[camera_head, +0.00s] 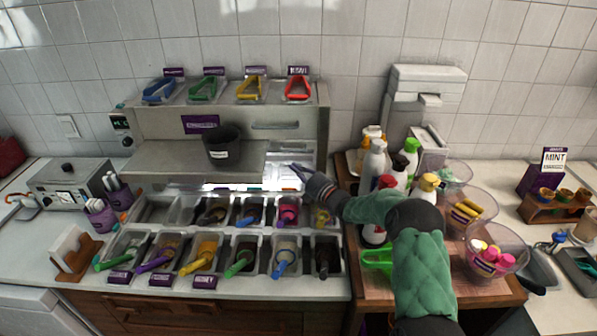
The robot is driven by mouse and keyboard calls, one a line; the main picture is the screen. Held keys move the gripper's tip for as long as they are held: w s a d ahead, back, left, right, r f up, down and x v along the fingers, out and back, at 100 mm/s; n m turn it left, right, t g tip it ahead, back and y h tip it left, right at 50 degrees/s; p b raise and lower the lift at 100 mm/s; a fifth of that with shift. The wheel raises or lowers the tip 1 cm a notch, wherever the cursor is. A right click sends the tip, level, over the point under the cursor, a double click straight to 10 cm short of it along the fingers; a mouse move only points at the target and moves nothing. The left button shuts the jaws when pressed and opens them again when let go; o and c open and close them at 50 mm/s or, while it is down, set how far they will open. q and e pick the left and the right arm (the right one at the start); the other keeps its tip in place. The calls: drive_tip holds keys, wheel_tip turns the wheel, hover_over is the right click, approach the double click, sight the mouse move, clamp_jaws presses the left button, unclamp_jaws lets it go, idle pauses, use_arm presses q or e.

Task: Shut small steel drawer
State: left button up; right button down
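The steel unit (158,124) stands against the tiled wall. On its right side is a small closed drawer front with a bar handle (283,125). Below it, a bright steel part (281,172), seemingly the small drawer, lies by my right gripper; how far it stands out is hard to tell. My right gripper (296,172) reaches in from the right, its dark fingertips at or close to that part. They are small and I cannot tell whether they are open or touching it. My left gripper is not in view.
A black pot (222,148) stands on the protruding steel shelf (150,161) left of my gripper. Topping bins with coloured scoops (205,250) fill the counter below. Bottles (374,160) and bowls (497,262) crowd the wooden stand beside my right arm.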

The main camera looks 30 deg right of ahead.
drive_tip(key=v, duration=0.8)
drive_tip(key=shift+s+d+p, duration=0.25)
drive_tip(key=shift+p, duration=0.2)
drive_tip(key=shift+f, duration=0.15)
